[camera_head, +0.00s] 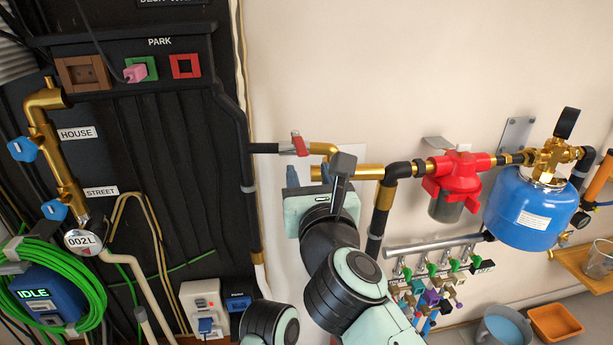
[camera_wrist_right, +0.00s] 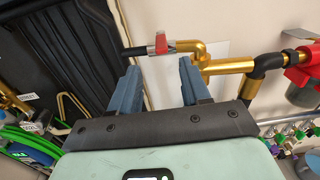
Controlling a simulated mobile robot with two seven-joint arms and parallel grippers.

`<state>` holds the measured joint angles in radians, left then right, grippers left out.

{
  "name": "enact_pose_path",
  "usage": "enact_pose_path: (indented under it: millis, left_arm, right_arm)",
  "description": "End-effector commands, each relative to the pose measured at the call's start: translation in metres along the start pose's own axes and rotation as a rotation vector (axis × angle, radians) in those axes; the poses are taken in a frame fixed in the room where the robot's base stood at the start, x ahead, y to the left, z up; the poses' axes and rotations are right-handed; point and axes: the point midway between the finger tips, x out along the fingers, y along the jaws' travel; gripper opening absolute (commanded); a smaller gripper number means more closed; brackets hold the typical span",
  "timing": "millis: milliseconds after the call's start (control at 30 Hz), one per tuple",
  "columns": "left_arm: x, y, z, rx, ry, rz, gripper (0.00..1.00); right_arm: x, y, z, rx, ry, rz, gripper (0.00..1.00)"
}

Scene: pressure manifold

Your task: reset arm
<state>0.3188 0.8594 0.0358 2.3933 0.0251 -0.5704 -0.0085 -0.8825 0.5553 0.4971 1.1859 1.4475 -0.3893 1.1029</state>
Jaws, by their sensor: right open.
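My right gripper (camera_head: 308,175) is in front of the wall in the head view, below the red-handled valve (camera_head: 299,144). In the right wrist view the two blue fingers of the right gripper (camera_wrist_right: 158,68) are spread apart with nothing between them. The red-handled valve (camera_wrist_right: 161,44) and the brass pipe (camera_wrist_right: 225,67) show beyond the fingertips. The fingers look apart from the pipe, though the exact gap is hard to tell. In the head view part of the gripper is hidden by my own wrist. My left gripper is not in view.
A red filter (camera_head: 457,172) and a blue tank (camera_head: 529,213) are right of my arm. A small manifold (camera_head: 432,250) with several coloured valves sits lower. The dark panel (camera_head: 180,170) stands left, with a green hose coil (camera_head: 95,285). The upper wall is clear.

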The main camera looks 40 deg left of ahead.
Motion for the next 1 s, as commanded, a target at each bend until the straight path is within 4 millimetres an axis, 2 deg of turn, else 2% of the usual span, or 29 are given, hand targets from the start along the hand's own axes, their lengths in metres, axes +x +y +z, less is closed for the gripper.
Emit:
enact_pose_path:
  millis: [500, 567, 633, 667, 767, 867, 1000]
  left_arm:
    - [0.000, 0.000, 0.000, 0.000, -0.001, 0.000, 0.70]
    - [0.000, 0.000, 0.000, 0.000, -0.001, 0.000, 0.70]
    - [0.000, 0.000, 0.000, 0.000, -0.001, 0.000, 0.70]
    - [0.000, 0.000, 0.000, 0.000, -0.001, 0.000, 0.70]
    - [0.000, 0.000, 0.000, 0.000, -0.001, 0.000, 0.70]
    - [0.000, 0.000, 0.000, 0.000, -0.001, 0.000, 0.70]
    - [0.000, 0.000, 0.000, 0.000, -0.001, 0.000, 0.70]
  right_arm:
    - [0.000, 0.000, -0.001, -0.001, 0.001, 0.000, 0.47]
    - [0.002, -0.003, -0.005, -0.011, 0.007, -0.005, 0.47]
    - [0.006, -0.012, -0.019, -0.046, 0.028, -0.020, 0.47]
    - [0.008, -0.018, -0.028, -0.071, 0.043, -0.030, 0.47]
    - [0.017, -0.049, -0.076, -0.197, 0.117, -0.073, 0.47]
    - [0.021, -0.089, -0.140, -0.366, 0.224, -0.113, 0.47]
    - [0.012, -0.146, -0.232, -0.603, 0.386, -0.131, 0.47]
